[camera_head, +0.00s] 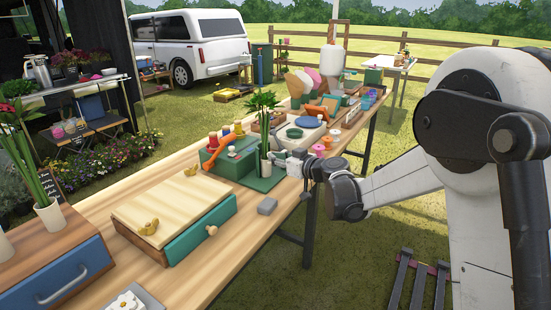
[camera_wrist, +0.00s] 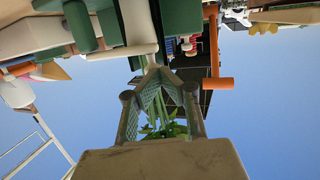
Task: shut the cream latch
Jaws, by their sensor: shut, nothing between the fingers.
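My gripper (camera_head: 278,158) is shut and empty, close to a white vase (camera_head: 264,168) with a leafy plant, at the right side of the green box (camera_head: 231,160). In the wrist view my gripper (camera_wrist: 158,76) points at a short horizontal cream bar (camera_wrist: 118,52), which looks like the latch. The bar lies just beyond the fingertips, beside a green cylinder (camera_wrist: 79,25). I cannot tell whether the fingers touch it. In the head view the latch cannot be made out, being small or hidden by my gripper.
An orange handle (camera_head: 212,155) projects from the green box. Bowls and other goods crowd the table behind. The table's right edge (camera_head: 253,252) is clear.

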